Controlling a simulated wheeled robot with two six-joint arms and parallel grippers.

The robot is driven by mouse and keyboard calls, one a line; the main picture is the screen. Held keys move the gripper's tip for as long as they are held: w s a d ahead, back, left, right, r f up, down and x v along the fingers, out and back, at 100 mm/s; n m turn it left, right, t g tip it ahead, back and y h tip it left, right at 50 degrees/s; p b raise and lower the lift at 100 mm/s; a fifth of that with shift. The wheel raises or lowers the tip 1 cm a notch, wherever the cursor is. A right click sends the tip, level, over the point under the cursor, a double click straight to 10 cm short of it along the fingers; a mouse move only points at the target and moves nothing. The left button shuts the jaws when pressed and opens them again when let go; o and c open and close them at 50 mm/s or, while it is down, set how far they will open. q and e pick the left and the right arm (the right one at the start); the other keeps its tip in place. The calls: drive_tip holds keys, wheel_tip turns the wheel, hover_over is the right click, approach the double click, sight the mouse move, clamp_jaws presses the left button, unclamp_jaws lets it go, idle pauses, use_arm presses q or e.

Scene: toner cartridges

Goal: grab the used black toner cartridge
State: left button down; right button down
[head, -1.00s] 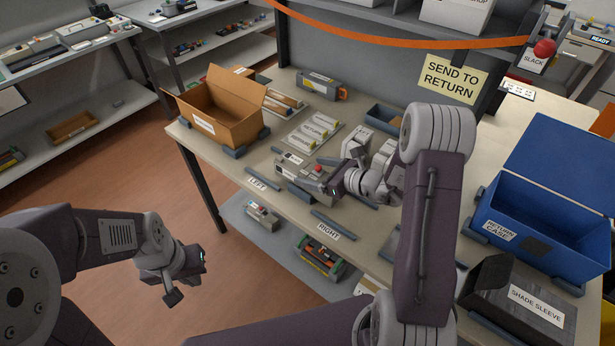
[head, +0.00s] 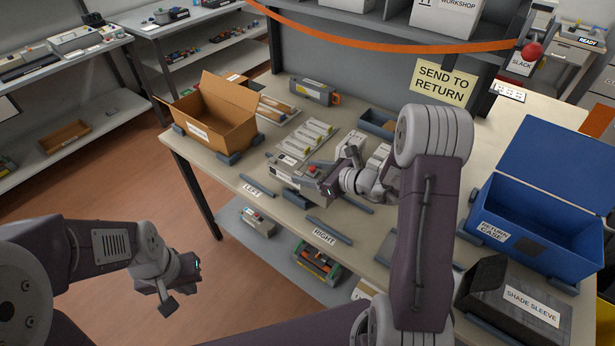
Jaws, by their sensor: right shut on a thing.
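My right gripper (head: 328,188) is shut at the right end of a grey unit (head: 287,180) with a red knob on the table, behind the LEFT and RIGHT labels. What lies between its fingers is small and mostly hidden by the gripper; it appears to be the toner cartridge, but I cannot make out its black body. I cannot tell whether it is clear of the unit. My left gripper (head: 175,280) hangs in front of the table over the floor, away from everything; its fingers appear apart and empty.
An open cardboard box (head: 213,118) stands at the back left. A blue RETURN CASE (head: 510,238) with its lid up and a dark SHADE SLEEVE (head: 515,300) are at the right. A white-topped rack (head: 305,140) lies behind the unit. An orange strap (head: 400,44) hangs across the back.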

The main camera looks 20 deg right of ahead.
wheel_tip(320, 180, up, 2)
drive_tip(key=shift+r, duration=0.15)
drive_tip(key=s+d+r+p, duration=0.1)
drive_tip(key=s+d+r, duration=0.5)
drive_tip(key=d, duration=0.4)
drive_tip(key=shift+r, duration=0.4)
